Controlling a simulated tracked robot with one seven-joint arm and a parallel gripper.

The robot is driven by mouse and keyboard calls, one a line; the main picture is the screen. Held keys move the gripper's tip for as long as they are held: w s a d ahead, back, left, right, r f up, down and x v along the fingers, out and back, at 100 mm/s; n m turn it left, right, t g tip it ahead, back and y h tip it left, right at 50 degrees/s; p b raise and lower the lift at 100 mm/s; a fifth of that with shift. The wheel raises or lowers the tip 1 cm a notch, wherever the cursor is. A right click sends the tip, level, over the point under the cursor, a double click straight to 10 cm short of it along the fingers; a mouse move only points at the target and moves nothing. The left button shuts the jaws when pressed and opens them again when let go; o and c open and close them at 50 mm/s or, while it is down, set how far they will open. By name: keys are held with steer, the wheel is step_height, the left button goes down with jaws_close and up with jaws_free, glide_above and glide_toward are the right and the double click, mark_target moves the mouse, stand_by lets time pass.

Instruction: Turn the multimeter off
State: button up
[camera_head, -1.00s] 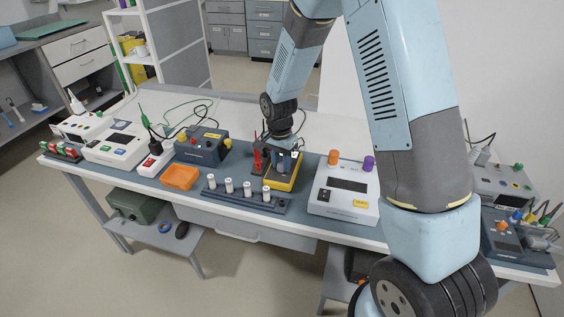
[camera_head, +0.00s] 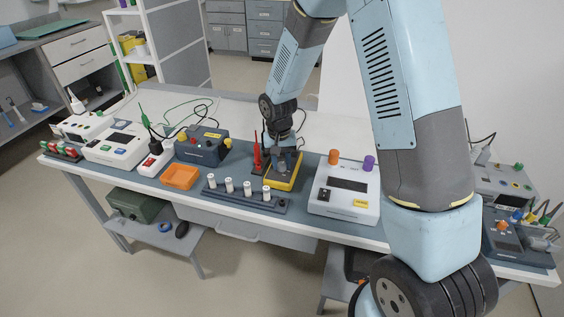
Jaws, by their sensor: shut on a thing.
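The yellow multimeter (camera_head: 280,185) with a dark face lies on the blue-grey bench mat, right of centre on the bench. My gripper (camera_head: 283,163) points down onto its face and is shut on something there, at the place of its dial. The dial itself is hidden by the gripper, so its setting cannot be read. The red probes (camera_head: 257,155) stand upright just left of the multimeter.
A rack with several white cylinders (camera_head: 247,190) lies in front of the multimeter. A white device (camera_head: 345,188) with orange and purple knobs stands to its right. A dark blue box (camera_head: 203,146) and an orange tray (camera_head: 180,177) are to its left.

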mark_target(279, 164)
steer(key=shift+n, duration=1.3)
steer(key=o, duration=1)
steer(key=shift+o, duration=0.2)
steer(key=shift+r, duration=0.1)
step_height(279, 164, up, 14)
steer(key=shift+a+f, duration=0.25)
steer(key=shift+a, duration=0.05)
steer(key=shift+s, duration=0.1)
